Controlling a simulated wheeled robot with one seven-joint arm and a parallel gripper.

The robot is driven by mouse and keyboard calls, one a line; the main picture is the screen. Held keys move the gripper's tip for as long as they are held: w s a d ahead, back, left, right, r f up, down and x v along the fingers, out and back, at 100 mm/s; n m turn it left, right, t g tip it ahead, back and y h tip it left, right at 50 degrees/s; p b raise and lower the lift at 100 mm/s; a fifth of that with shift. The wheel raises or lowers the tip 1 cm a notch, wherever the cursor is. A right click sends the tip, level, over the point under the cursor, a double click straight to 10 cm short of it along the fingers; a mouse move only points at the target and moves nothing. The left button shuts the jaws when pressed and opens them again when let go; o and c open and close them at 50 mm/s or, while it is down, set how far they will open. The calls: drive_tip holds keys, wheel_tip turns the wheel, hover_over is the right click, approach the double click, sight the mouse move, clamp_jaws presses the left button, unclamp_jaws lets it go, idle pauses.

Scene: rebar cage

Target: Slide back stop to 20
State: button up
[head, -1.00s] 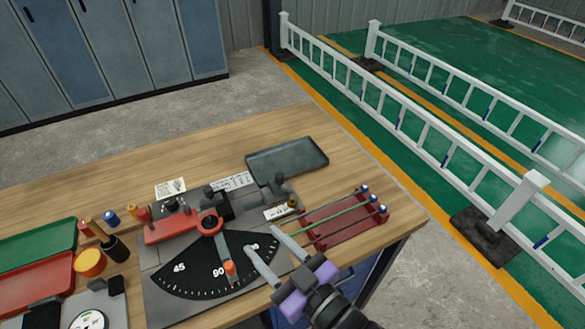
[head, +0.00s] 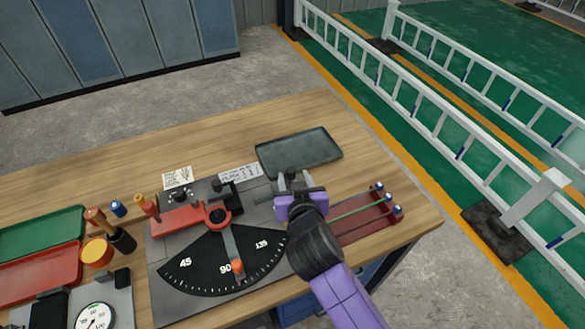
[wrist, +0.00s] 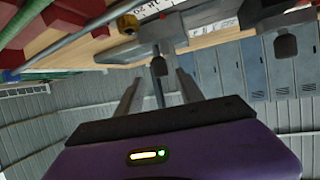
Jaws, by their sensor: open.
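The bending machine (head: 170,290) stands on the bench, with a black angle plate (head: 205,265) marked 45, 90 and 135 and an orange-tipped lever near 90. At its right side is the back stop (head: 291,173), with a dark knob on top. My gripper (head: 293,187) is at the back stop and hides much of it and its scale. In the wrist view, a dark knob (wrist: 159,66) shows between my open fingers (wrist: 157,85). I cannot tell whether the fingers touch it. The 20 mark is not readable.
A red rack (head: 365,222) with several thin rods lies just right of my gripper. A dark tray (head: 300,152) is behind it. Red and green trays (head: 45,232) and a dial gauge (head: 95,317) are at left. White railings (head: 400,85) stand beyond the bench.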

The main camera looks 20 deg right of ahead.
sight(292, 173)
drive_tip(key=shift+p+x, duration=0.3)
drive_tip(key=shift+x, duration=2.05)
clamp_jaws()
